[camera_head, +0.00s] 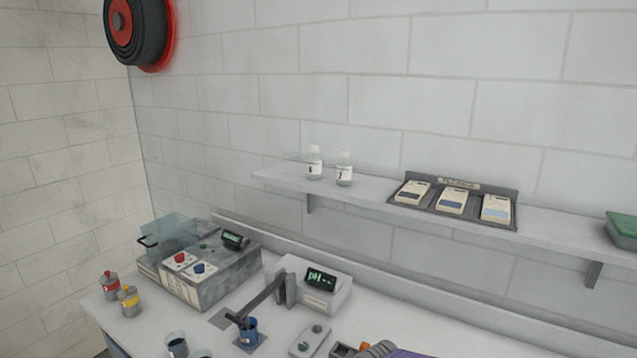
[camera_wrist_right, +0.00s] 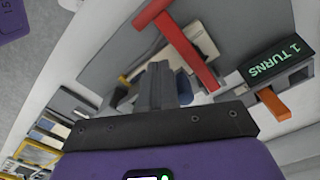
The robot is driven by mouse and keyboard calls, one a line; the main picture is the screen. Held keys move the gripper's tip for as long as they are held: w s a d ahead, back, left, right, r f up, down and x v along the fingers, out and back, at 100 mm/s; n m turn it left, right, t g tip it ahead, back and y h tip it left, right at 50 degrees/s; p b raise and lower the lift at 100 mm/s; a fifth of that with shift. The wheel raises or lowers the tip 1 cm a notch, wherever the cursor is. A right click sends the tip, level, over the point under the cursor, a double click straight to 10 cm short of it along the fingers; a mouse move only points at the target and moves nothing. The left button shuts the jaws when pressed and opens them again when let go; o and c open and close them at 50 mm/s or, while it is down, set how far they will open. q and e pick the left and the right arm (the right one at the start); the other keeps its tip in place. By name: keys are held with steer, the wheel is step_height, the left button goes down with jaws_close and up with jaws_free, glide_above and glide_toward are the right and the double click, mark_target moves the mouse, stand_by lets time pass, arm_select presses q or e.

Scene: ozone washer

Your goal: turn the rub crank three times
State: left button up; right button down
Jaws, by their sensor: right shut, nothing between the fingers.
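In the right wrist view a red T-shaped bar (camera_wrist_right: 187,50), apparently the crank, stands out beyond my fingers. My right gripper (camera_wrist_right: 160,72) is shut and empty, its dark fingers pointing towards the bench with the red bar close to their upper right. Whether the fingers touch the bar cannot be told. A dark counter display (camera_wrist_right: 280,60) reads "1 TURNS" in green. A short orange piece (camera_wrist_right: 272,103) sits below the display. The crank cannot be made out in the head view. My left gripper is not in view.
On the bench (camera_head: 385,310) stand a grey unit (camera_head: 218,281) with red and blue knobs, a pH meter (camera_head: 321,292), a blue cup (camera_head: 248,332) and red and yellow bottles (camera_head: 128,301). Above, a wall shelf (camera_head: 370,190) holds two clear bottles and a card rack (camera_head: 452,203).

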steer(key=shift+w+d+p, duration=0.15)
steer(key=shift+w+p, duration=0.1)
steer(key=shift+w, duration=0.4)
steer(key=shift+w+d+p, duration=0.15)
steer(key=shift+w+p, duration=0.05)
steer(key=shift+w, duration=0.4)
steer(key=shift+w+d+p, duration=0.35)
steer(key=shift+w+d, duration=0.15)
steer(key=shift+w, duration=0.25)
steer(key=shift+w+d, duration=0.15)
steer(key=shift+w, duration=0.05)
steer(key=shift+w+d+p, duration=0.4)
steer(key=shift+w+d, duration=0.4)
steer(key=shift+d, duration=0.2)
